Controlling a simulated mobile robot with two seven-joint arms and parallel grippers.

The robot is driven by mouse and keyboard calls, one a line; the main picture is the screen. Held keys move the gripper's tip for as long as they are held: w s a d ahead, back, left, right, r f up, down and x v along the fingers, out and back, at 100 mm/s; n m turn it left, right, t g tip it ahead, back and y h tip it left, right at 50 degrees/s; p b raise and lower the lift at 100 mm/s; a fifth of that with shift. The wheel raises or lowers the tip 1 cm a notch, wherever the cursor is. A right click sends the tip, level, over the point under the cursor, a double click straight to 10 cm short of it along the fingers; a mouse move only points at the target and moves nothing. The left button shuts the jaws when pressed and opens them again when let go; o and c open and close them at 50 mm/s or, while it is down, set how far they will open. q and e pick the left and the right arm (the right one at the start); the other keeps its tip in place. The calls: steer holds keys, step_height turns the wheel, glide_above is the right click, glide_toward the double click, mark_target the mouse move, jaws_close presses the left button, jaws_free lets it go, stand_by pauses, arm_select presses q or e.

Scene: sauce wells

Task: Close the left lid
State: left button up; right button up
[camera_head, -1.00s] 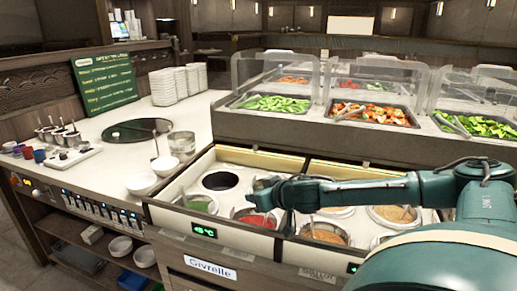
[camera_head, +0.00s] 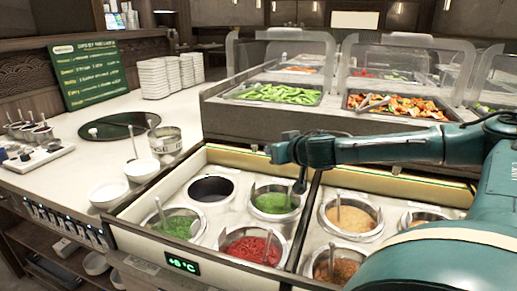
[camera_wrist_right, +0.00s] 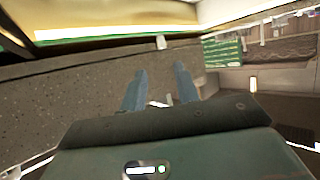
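The left lid (camera_head: 238,157) stands open at the back of the left well section, a pale panel with a yellowish top edge in the head view. Below it are uncovered wells: a dark empty one (camera_head: 211,189), green sauces (camera_head: 275,202) and a red one (camera_head: 252,248). My right gripper (camera_head: 275,152) reaches in from the right, near the right end of the left lid's top edge; I cannot tell whether it touches. In the right wrist view its two fingers (camera_wrist_right: 160,88) are apart with nothing visible between them. My left gripper is out of view.
The right lid (camera_head: 395,184) also stands open behind the right wells. A raised food counter with clear guards (camera_head: 385,64) runs behind. White bowls (camera_head: 109,193) and a metal pot (camera_head: 165,140) stand at left. My right arm covers part of the right side.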

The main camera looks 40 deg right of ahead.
mark_target(256, 148)
steer(key=p+x, duration=0.2)
steer(key=x, duration=1.1)
steer(key=shift+a+p, duration=0.1)
steer(key=shift+p, duration=0.2)
steer(key=shift+c, duration=0.5)
jaws_close()
